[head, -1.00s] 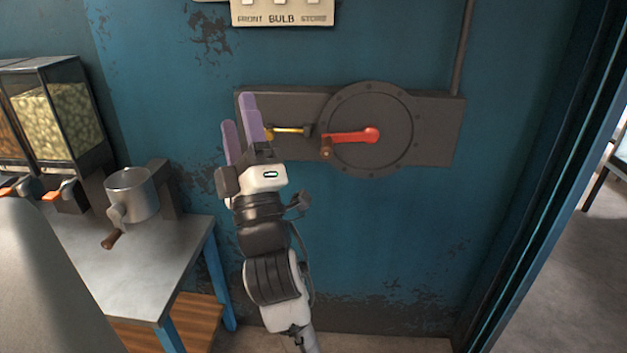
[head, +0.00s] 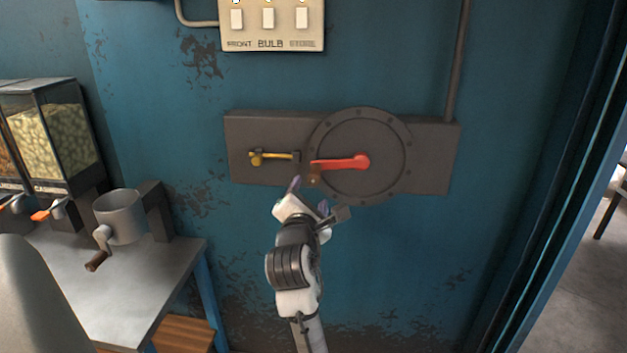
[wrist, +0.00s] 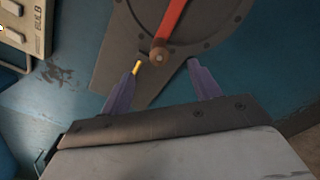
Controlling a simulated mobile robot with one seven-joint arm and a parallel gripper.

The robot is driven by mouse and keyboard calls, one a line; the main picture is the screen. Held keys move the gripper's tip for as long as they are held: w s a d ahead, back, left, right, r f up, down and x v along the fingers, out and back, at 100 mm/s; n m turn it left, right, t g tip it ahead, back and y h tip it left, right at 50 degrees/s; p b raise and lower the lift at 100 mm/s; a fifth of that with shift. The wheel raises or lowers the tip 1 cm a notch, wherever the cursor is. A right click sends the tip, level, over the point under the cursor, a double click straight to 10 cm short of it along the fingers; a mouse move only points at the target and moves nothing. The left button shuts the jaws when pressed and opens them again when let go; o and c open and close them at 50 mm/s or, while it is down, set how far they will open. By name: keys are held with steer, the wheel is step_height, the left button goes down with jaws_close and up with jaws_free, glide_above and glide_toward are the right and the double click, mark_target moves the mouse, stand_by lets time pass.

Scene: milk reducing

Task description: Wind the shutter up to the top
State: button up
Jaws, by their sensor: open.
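The winder is a dark plate (head: 432,172) with a round disc (head: 385,178) on the blue wall. A brass latch (head: 272,156) lies level on the plate, left of the disc. My gripper (head: 309,193) is just below the knob, reaching toward the wall. In the wrist view my gripper (wrist: 163,82) is open, with purple fingers apart and the knob (wrist: 160,54) ahead, between their lines. I cannot tell the gap in depth. The shutter itself is not in view.
A switch panel (head: 271,24) labelled BULB is above the plate. A metal table (head: 130,280) at the left carries a hand-cranked pot (head: 120,215) and jars (head: 55,135). A doorway is at the right.

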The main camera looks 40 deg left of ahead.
mark_target(313, 181)
steer(key=shift+x, duration=4.9)
steer(key=shift+a+r, duration=0.1)
steer(key=c, duration=1.3)
steer(key=shift+c, duration=0.2)
